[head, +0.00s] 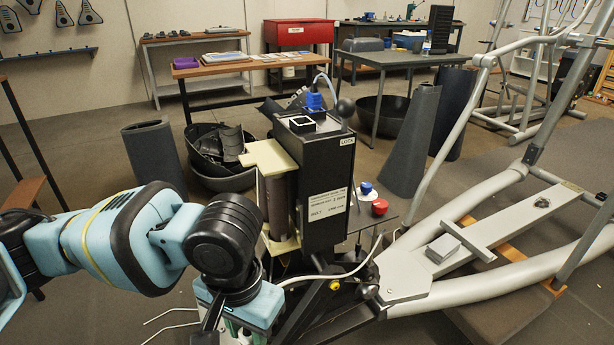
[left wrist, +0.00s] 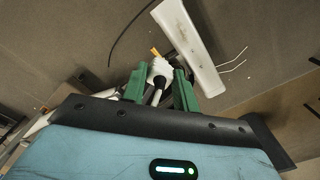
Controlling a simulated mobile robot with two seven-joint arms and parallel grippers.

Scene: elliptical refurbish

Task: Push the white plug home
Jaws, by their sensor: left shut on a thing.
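In the left wrist view, my left gripper (left wrist: 159,82) has its two green fingers on either side of the white plug (left wrist: 159,68), shut on it. The plug has a small orange-yellow tip pointing away from the gripper, and a dark cable runs back from it between the fingers. In the head view, my left arm comes down to the bottom edge, where the hand is mostly cut off and the plug cannot be made out. No socket can be clearly told in either view. My right gripper is not in view.
A black box unit (head: 322,190) with a label and a blue plug (head: 314,102) on top stands beside my left arm. A white cable (head: 335,272) curves at its foot. A grey tubular frame (head: 480,235) fills the right. A white bar (left wrist: 188,45) lies beyond the fingers.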

